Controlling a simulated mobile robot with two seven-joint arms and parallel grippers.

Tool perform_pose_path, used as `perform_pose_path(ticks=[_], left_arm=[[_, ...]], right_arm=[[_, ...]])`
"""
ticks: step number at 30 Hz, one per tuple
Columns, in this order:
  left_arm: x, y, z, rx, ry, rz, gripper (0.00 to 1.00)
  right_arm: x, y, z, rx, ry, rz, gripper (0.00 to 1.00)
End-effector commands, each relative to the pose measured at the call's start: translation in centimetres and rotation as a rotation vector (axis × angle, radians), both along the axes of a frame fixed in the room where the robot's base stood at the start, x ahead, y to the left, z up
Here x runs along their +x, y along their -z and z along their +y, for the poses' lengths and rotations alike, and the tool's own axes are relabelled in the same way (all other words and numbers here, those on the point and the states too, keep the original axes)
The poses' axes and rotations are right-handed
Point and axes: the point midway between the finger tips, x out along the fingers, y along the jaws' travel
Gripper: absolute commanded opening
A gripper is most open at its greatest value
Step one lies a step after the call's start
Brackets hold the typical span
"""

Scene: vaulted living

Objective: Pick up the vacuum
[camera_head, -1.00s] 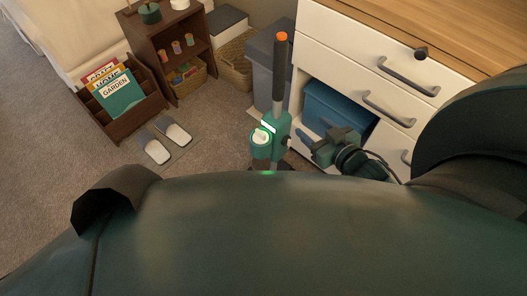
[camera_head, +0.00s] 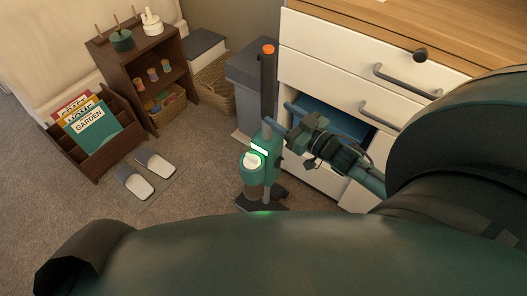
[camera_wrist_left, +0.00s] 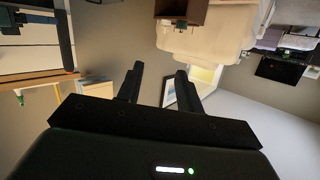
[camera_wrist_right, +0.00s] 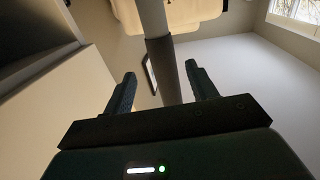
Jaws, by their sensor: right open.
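The vacuum (camera_head: 252,167) is an upright stick type with a green body, a dark handle and an orange top, standing on the carpet left of the white drawers. My right gripper (camera_head: 281,117) is open beside its shaft, just above the green body. In the right wrist view, a pole (camera_wrist_right: 163,60) that looks like the vacuum's shaft shows between the spread fingers (camera_wrist_right: 160,73), with gaps on both sides. How deep it sits between them is hard to tell. My left gripper (camera_wrist_left: 156,80) is open and empty in the left wrist view, outside the head view.
The white drawer unit (camera_head: 335,50) with a blue bin (camera_head: 322,118) in its opening stands close to my right arm. A grey bin (camera_head: 248,88) is behind the vacuum. Slippers (camera_head: 146,175), a magazine rack (camera_head: 97,150) and a brown shelf (camera_head: 122,75) stand left. Carpet between slippers and vacuum is clear.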

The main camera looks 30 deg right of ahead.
Motion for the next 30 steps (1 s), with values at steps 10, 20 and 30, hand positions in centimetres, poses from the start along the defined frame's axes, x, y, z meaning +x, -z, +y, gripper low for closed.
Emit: perform_pose_path(ticks=[10,20,30], left_arm=[[0.4,0.1,-0.4,-0.006,0.013,-0.109,0.36],[0.4,-0.1,-0.4,-0.007,0.014,-0.117,0.36],[0.4,-0.1,-0.4,-0.007,0.014,-0.116,0.36]], right_arm=[[4.3,0.7,1.7,0.001,-0.001,-0.001,0.57],[4.6,0.6,1.7,0.001,-0.001,0.001,0.53],[4.6,0.6,1.7,0.001,-0.001,0.000,0.25]])
